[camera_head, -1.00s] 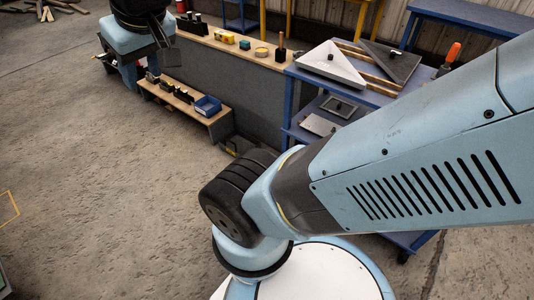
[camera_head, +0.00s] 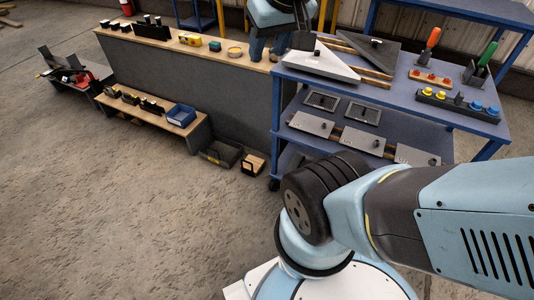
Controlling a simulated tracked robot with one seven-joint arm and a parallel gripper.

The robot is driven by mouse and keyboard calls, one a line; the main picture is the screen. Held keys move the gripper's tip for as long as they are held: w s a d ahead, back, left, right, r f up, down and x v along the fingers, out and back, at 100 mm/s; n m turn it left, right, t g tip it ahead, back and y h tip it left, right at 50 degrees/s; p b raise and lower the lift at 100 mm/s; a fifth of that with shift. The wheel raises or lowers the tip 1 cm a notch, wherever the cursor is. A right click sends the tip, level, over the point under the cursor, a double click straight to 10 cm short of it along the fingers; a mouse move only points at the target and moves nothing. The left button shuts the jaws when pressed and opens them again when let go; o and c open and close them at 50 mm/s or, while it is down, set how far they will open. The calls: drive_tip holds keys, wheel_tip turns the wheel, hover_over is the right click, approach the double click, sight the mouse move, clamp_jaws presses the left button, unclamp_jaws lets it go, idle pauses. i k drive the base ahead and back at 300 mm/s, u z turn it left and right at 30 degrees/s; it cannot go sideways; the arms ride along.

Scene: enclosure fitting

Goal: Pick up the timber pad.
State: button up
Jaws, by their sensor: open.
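A small pale wooden block with a dark part on it (camera_head: 253,165) sits on the floor by the front left leg of the blue cart. It looks like the timber pad, but it is small and I cannot be sure. My gripper (camera_head: 303,40) is at the top of the view, above the right end of the grey bench and the cart's left edge. It is far from the block and seems to hold nothing. Its jaws are dark and only partly visible.
A dark bin (camera_head: 221,153) stands left of the block. A low wooden bench (camera_head: 150,118) carries a blue bin (camera_head: 181,115). The blue cart (camera_head: 400,105) holds plates, tools and a button strip. The concrete floor at left is open.

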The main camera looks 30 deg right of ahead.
sight(252, 166)
drive_tip(key=z, duration=0.2)
drive_tip(key=k, duration=0.8)
drive_tip(key=z, duration=0.15)
drive_tip(key=i, duration=1)
drive_tip(key=u, duration=0.8)
drive_tip(key=i, duration=1.25)
drive_tip(key=u, duration=0.2)
